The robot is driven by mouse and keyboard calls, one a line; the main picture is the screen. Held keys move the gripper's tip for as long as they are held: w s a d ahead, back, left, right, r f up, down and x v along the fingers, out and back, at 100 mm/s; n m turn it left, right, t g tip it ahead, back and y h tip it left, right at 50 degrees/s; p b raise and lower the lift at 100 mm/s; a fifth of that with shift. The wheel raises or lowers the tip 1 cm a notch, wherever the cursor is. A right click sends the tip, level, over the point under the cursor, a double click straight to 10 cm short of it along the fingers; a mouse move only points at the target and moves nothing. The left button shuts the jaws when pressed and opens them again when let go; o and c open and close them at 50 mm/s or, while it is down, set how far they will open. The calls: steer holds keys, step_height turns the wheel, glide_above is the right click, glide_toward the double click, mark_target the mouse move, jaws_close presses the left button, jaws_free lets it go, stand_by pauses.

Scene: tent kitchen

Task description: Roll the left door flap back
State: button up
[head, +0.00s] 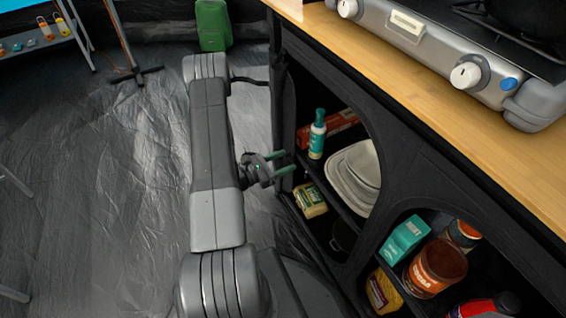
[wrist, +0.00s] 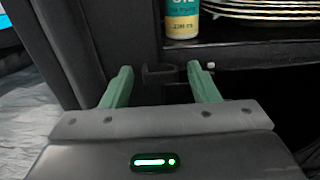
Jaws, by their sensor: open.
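The black fabric cabinet has a left opening that shows its shelves uncovered. A dark fabric strip (head: 279,112), which looks like the left door flap gathered at the opening's left edge, stands upright there; it seems to show in the wrist view too (wrist: 72,40). My gripper (head: 286,161) points right at this edge, its green fingers apart. In the wrist view my gripper (wrist: 160,75) is open, with a small dark tab (wrist: 158,73) between or just beyond the fingertips. I cannot tell whether the fingers touch it.
Inside the left opening stand a teal-capped bottle (head: 317,135), stacked plates (head: 352,172) and a yellow box (head: 310,200). The right opening holds a teal box (head: 404,238) and jars. A wooden counter (head: 440,95) with a stove overhangs. Floor (head: 120,170) at left is clear.

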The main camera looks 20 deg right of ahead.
steer(key=shift+d, duration=0.1)
jaws_close()
steer(key=shift+w+b, duration=0.3)
steer(key=shift+w, duration=0.95)
jaws_free()
steer(key=shift+a, duration=0.2)
steer(key=s+a+p, duration=0.1)
steer(key=a+p, duration=0.2)
steer(key=a, duration=1)
steer(key=shift+a, duration=0.3)
